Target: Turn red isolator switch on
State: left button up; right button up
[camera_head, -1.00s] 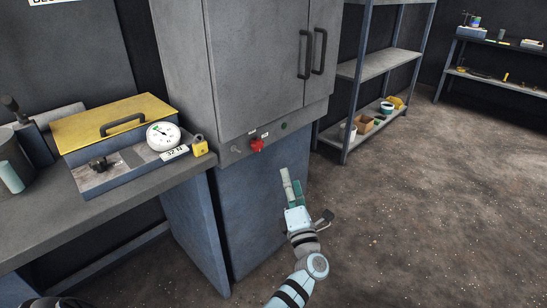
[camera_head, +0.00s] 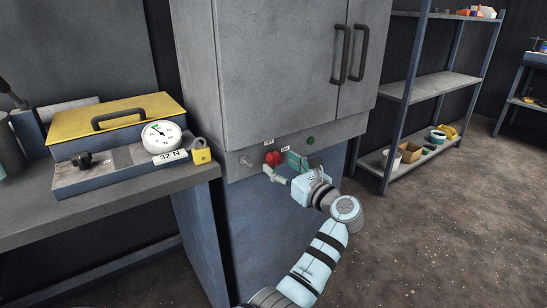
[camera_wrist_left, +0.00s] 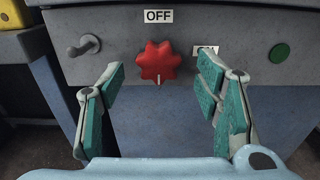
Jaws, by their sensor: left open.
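The red isolator switch (camera_head: 272,158) is a lobed knob on the front panel below the grey cabinet doors. In the left wrist view the red switch (camera_wrist_left: 159,60) sits under an OFF label (camera_wrist_left: 158,16), with a small pale mark at its lower edge. A second label (camera_wrist_left: 207,50) to its right is partly hidden by a finger. My left gripper (camera_head: 283,169) is open in front of the panel. In the left wrist view its green-padded fingers (camera_wrist_left: 160,78) stand apart, either side of and below the switch, with nothing between them. My right gripper is not in view.
A grey lever knob (camera_wrist_left: 84,46) is left of the switch and a green button (camera_wrist_left: 279,53) is right of it. A bench (camera_head: 100,208) at left bears a yellow-lidded box (camera_head: 75,122), a dial gauge (camera_head: 161,136) and a yellow padlock (camera_head: 200,153). Shelving (camera_head: 441,86) stands at right.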

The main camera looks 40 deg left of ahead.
pick_arm(q)
jog(key=x, duration=0.2)
jog(key=shift+a, duration=0.3)
jog(key=c, duration=1.1)
